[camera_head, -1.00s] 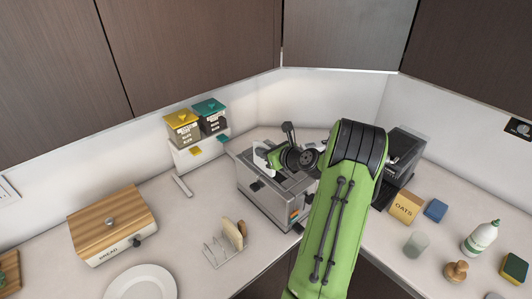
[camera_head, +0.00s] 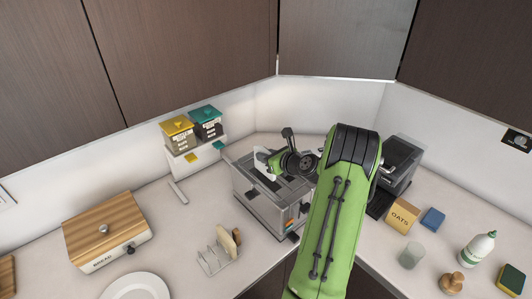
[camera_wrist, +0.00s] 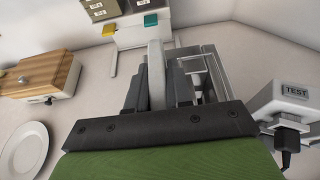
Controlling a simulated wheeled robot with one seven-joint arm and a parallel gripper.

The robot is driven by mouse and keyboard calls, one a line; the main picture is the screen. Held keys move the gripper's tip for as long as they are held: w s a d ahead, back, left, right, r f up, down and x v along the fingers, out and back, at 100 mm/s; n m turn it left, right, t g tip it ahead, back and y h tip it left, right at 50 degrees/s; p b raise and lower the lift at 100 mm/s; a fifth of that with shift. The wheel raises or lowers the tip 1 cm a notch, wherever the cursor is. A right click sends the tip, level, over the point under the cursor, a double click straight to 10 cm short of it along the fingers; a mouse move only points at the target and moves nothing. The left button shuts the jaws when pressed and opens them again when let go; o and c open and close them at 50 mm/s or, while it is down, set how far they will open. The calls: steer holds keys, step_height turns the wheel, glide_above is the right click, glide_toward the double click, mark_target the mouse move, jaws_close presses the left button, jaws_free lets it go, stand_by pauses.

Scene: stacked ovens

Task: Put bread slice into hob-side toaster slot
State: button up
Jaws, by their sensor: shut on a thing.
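The toaster (camera_head: 262,207) is a grey metal box on the corner counter, with slots in its top. My gripper (camera_head: 262,160) is over the top of the toaster. In the wrist view my gripper (camera_wrist: 160,88) is shut on a pale, narrow slab seen edge-on, the bread slice (camera_wrist: 156,62). How deep the slice is in a slot, if at all, I cannot tell. The toaster's metal frame (camera_wrist: 216,70) shows right of the fingers.
A rack (camera_head: 213,262) with bread (camera_head: 228,241) stands in front of the toaster. A wooden-topped bread box (camera_head: 105,230) and plate (camera_head: 138,287) are left. Canisters (camera_head: 192,130) are behind. An oats box (camera_head: 402,215), glass (camera_head: 412,255) and bottle (camera_head: 478,247) stand right.

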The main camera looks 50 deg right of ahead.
steer(key=shift+f+b, duration=1.4)
steer(key=shift+f, duration=1.4)
steer(key=o, duration=0.9)
steer(key=b+v, duration=0.1)
steer(key=v, duration=1.4)
steer(key=shift+s+a+r, duration=0.1)
steer(key=shift+s+r, duration=0.15)
